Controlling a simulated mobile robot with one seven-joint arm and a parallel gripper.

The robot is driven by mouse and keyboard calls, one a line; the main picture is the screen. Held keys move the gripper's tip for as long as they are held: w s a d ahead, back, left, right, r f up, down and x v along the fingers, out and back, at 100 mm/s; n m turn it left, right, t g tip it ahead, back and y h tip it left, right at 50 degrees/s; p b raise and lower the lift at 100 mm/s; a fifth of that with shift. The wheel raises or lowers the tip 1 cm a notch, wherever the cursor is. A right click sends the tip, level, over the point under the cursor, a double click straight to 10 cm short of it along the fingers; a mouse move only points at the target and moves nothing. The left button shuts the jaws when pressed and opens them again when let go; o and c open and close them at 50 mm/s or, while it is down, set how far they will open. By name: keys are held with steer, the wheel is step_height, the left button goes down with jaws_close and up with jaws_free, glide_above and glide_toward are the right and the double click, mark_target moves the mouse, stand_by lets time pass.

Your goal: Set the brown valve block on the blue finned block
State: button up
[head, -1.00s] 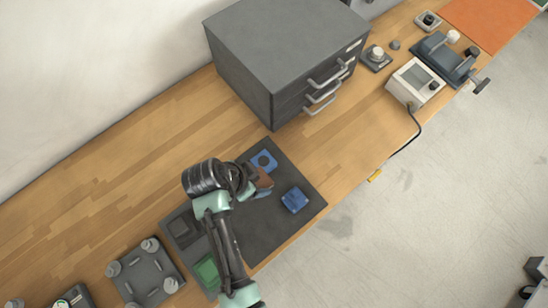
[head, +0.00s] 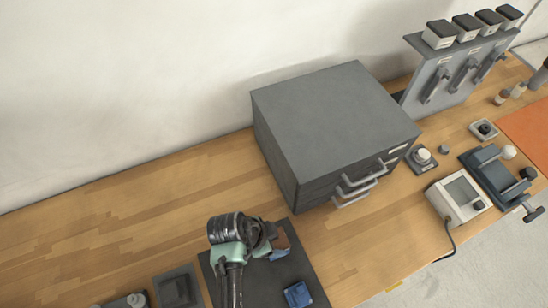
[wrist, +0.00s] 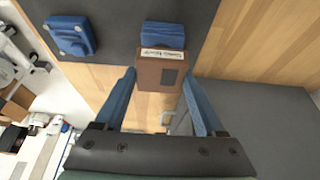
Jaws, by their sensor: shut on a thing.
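The brown valve block (wrist: 161,75) is between the blue fingers of my gripper (wrist: 159,76) in the wrist view, with a pale label along one edge and a dark square on its face. In the head view the brown block (head: 281,237) shows partly beside my gripper (head: 274,247). A blue block (wrist: 163,35) lies on the dark mat just beyond the held block, partly covered by it. A second blue block (wrist: 70,36) with round bosses lies left on the mat; it shows in the head view (head: 297,294). Fins are not clear on either, nor is contact with the held block.
The dark mat (head: 262,290) lies on the wooden bench (head: 130,220). A grey drawer cabinet (head: 335,120) with protruding handles stands close behind to the right. A grey tray (head: 177,288) is left of the mat. Bare wood lies at the far left.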

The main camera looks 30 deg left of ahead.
steer(key=shift+f, duration=0.4)
steer(key=shift+f, duration=0.7)
stand_by(2.3)
steer(key=o, duration=1.6)
steer(key=shift+c, duration=0.2)
steer(key=shift+r, duration=0.1)
steer(key=shift+r+p, duration=3.1)
steer(key=shift+r, duration=0.3)
